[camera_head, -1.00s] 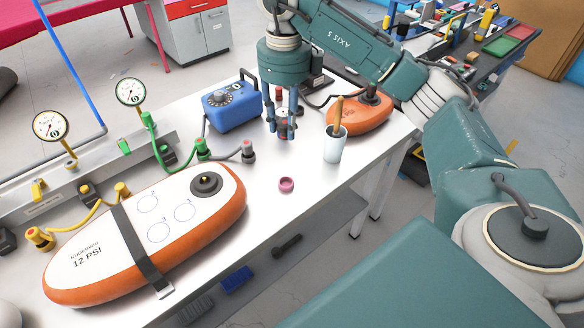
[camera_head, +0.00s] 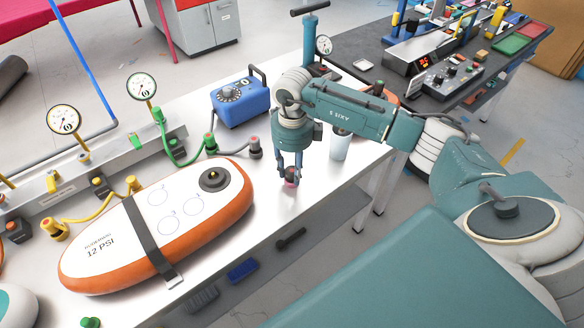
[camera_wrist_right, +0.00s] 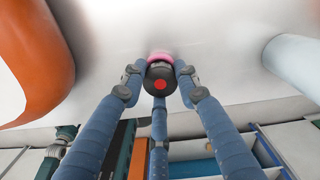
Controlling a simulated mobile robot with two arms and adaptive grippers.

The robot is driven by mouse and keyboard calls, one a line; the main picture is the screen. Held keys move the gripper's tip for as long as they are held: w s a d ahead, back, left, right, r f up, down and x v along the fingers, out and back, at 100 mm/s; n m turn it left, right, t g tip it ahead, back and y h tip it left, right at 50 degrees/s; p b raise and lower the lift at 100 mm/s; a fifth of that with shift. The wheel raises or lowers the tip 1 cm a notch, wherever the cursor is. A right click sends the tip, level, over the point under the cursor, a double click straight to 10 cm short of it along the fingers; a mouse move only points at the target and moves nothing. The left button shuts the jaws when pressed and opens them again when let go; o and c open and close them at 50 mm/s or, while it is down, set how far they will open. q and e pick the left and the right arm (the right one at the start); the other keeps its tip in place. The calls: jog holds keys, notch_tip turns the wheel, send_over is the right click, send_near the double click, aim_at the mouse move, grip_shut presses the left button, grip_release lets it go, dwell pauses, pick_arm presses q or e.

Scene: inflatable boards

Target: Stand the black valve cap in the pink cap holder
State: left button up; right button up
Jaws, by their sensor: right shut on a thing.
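My right gripper (camera_head: 290,176) points down over the front part of the white bench. It is shut on the black valve cap (camera_wrist_right: 158,80), which shows a red dot between the blue fingers in the right wrist view. The pink cap holder (camera_head: 291,184) is directly at the fingertips and is partly hidden by them. In the wrist view the holder (camera_wrist_right: 160,57) shows as a pink rim just behind the cap. I cannot tell whether the cap is seated in it or just above it. My left gripper is not in view.
An orange and white inflatable board (camera_head: 130,235) with a black strap lies left of the gripper. A white cup (camera_head: 340,146) stands close on the right. A blue pump box (camera_head: 239,101) is behind. The bench's front edge is near the holder.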

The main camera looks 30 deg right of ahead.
aim_at(292, 171)
jog(key=shift+f, duration=0.2)
jog(key=o, duration=1.1)
jog(key=shift+c, duration=0.2)
jog(key=shift+r, duration=0.1)
jog(key=shift+r, duration=0.25)
jog(key=shift+w+r, duration=0.1)
jog(key=shift+r, duration=0.25)
notch_tip(292, 171, up, 11)
jog(key=b, duration=0.3)
jog(key=shift+s+f, duration=0.1)
jog(key=shift+s, duration=0.1)
